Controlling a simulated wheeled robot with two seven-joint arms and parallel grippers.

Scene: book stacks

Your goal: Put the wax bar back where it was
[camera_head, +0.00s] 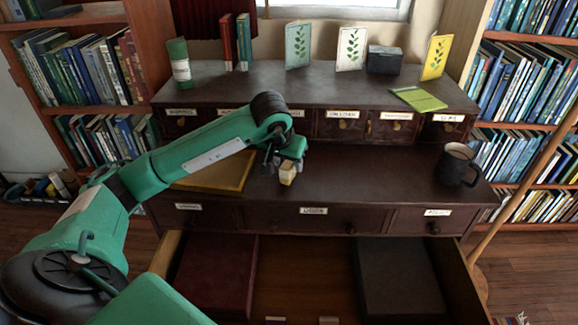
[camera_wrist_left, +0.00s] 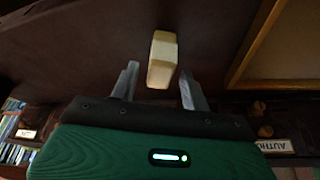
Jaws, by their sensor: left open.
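The wax bar (camera_head: 288,174) is a small cream block on the dark desk top, near the desk's middle. My left gripper (camera_head: 281,162) is right at it, above and behind it in the head view. In the left wrist view the wax bar (camera_wrist_left: 162,60) stands between and slightly beyond the two grey fingertips of my left gripper (camera_wrist_left: 158,86). My right gripper is not in view.
Below, a wide drawer (camera_head: 456,282) is pulled out, with a dark red box (camera_head: 215,275) left, a black box (camera_head: 400,278) right and bare floor between. A dark mug (camera_head: 456,166) stands at the desk's right. A wood-framed tray (camera_head: 215,182) lies left of the bar.

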